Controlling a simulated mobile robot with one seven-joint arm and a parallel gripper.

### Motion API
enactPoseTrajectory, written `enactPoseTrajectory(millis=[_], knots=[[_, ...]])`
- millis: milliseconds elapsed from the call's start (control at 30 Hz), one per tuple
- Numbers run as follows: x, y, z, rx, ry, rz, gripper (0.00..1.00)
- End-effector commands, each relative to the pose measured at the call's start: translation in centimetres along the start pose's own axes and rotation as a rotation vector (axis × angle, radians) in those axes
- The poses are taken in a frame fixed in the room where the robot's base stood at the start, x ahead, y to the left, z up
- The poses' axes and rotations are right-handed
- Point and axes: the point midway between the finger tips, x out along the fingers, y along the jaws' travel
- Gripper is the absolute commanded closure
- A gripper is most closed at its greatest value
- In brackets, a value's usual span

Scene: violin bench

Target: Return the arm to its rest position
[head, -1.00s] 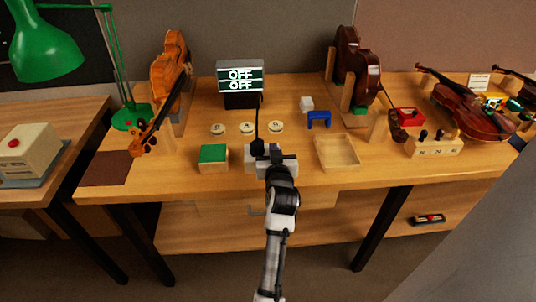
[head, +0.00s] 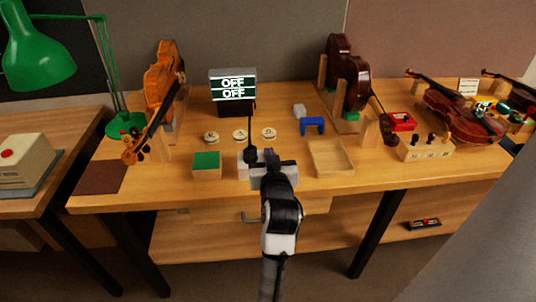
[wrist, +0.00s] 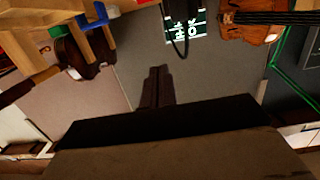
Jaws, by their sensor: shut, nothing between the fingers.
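The wrist view is upside down and looks towards the back wall.
A thin dark rod on a dark base (head: 250,152) stands right by my gripper. A green-topped box (head: 207,164) is to the left, and a shallow wooden tray (head: 331,158) to the right. Violins, an OFF display (head: 233,91) and a green lamp (head: 38,50) stand farther back.

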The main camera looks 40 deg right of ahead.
Motion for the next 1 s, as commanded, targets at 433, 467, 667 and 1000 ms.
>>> enactPoseTrajectory(millis=[433, 467, 667, 1000], knots=[[-1.1, 0.0, -0.3, 0.0, 0.0, -0.001, 1.0], [-1.1, 0.0, -0.3, 0.0, 0.0, -0.001, 1.0], [-1.0, 0.0, -0.3, 0.0, 0.0, -0.001, 1.0], [-0.6, -10.5, -5.2, -0.031, 0.179, -0.164, 1.0]])
